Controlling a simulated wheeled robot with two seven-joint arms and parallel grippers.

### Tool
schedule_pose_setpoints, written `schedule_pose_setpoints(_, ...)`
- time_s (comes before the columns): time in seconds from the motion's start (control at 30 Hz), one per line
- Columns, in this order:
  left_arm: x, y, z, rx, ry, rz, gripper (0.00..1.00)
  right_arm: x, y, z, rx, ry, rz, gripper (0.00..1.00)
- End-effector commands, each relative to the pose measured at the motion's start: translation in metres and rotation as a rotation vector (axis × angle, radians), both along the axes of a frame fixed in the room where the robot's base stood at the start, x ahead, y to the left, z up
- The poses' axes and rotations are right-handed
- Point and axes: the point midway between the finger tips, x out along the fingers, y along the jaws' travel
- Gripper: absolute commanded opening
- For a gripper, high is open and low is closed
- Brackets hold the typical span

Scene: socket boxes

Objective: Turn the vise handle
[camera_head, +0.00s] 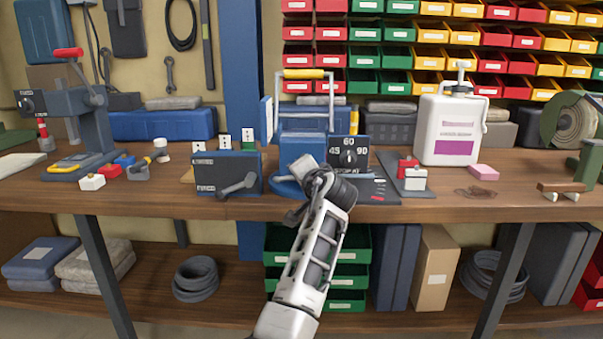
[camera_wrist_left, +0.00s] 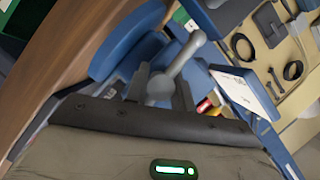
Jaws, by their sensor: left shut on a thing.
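The blue vise (camera_head: 302,146) stands near the front edge of the wooden workbench, at the middle of the head view. Its blue body (camera_wrist_left: 130,45) fills the upper left of the left wrist view. The grey vise handle (camera_wrist_left: 178,62) is a bar with rounded ends, slanting up to the right there. My left gripper (camera_wrist_left: 162,86) is shut on the handle near its lower end, one dark finger on each side. In the head view my left gripper (camera_head: 312,182) is in front of the vise and hides most of the handle. My right gripper is not in view.
A dark box with a grey lever (camera_head: 228,174) stands left of the vise. A dial box marked 45, 60, 90 (camera_head: 348,154) stands close on its right. A white jug (camera_head: 450,128) is farther right.

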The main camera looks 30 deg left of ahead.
Motion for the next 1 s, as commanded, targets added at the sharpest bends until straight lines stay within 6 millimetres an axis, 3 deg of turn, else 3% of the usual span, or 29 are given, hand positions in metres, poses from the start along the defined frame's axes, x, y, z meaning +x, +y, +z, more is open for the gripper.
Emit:
schedule_pose_setpoints(0.43,0.0013,-0.0003,0.0053,-0.001,-0.017,-0.005,0.02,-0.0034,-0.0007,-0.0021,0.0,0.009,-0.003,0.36)
schedule_pose_setpoints(0.47,0.0014,-0.0003,0.0052,-0.001,-0.016,-0.005,0.33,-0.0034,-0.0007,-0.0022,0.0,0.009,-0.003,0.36)
schedule_pose_setpoints(0.5,0.0012,-0.0004,0.005,-0.001,-0.015,-0.005,0.44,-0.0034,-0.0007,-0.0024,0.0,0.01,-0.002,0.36)
schedule_pose_setpoints(0.53,0.0014,-0.0005,0.0045,-0.002,-0.014,-0.006,0.47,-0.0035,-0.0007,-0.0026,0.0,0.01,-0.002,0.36)
schedule_pose_setpoints(1.0,0.0005,-0.0004,0.0003,-0.006,-0.005,-0.003,0.47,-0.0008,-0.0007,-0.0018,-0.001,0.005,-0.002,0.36)
